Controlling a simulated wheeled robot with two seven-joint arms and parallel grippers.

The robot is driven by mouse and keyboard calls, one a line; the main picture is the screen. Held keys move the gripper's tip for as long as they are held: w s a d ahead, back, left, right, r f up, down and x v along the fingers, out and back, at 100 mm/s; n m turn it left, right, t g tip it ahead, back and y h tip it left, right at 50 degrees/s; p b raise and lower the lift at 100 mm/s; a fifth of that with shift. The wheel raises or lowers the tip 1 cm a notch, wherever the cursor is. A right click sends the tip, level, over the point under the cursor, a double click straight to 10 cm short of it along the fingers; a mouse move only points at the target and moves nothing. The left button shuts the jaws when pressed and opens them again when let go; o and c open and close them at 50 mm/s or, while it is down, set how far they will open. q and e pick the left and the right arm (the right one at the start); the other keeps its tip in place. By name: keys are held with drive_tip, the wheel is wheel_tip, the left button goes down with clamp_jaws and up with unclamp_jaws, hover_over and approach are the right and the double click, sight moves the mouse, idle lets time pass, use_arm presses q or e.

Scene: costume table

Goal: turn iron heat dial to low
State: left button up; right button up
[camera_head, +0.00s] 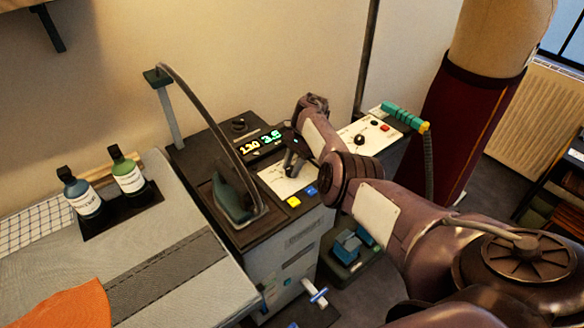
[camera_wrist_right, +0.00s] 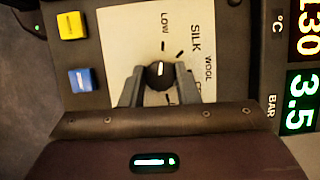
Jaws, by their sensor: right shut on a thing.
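The iron heat dial (camera_wrist_right: 159,75) is a round black knob on a white panel (camera_wrist_right: 120,45) printed LOW, SILK and WOOL. Its white pointer line stands nearly upright in the right wrist view, towards the tick below LOW. My right gripper (camera_wrist_right: 159,85) is shut on the dial, one dark finger on each side. In the head view my right gripper (camera_head: 292,165) reaches down to the panel (camera_head: 283,184) and hides most of the dial. The iron (camera_head: 236,200) stands on the station top, left of the panel. My left gripper is not in view.
Lit displays (camera_head: 261,142) read 130 °C and 3.5 bar. Yellow (camera_wrist_right: 71,25) and blue (camera_wrist_right: 82,79) buttons lie beside the panel. A second panel with a red button (camera_head: 374,125) stands right, and bottles (camera_head: 128,172) sit on the ironing board at left.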

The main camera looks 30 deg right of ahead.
idle(0.3)
drive_tip(key=o, duration=1)
drive_tip(key=shift+d, duration=0.1)
drive_tip(key=shift+c, duration=0.2)
drive_tip(key=v, duration=0.7)
drive_tip(key=shift+d+r+b, duration=0.2)
drive_tip(key=shift+r+b, duration=0.15)
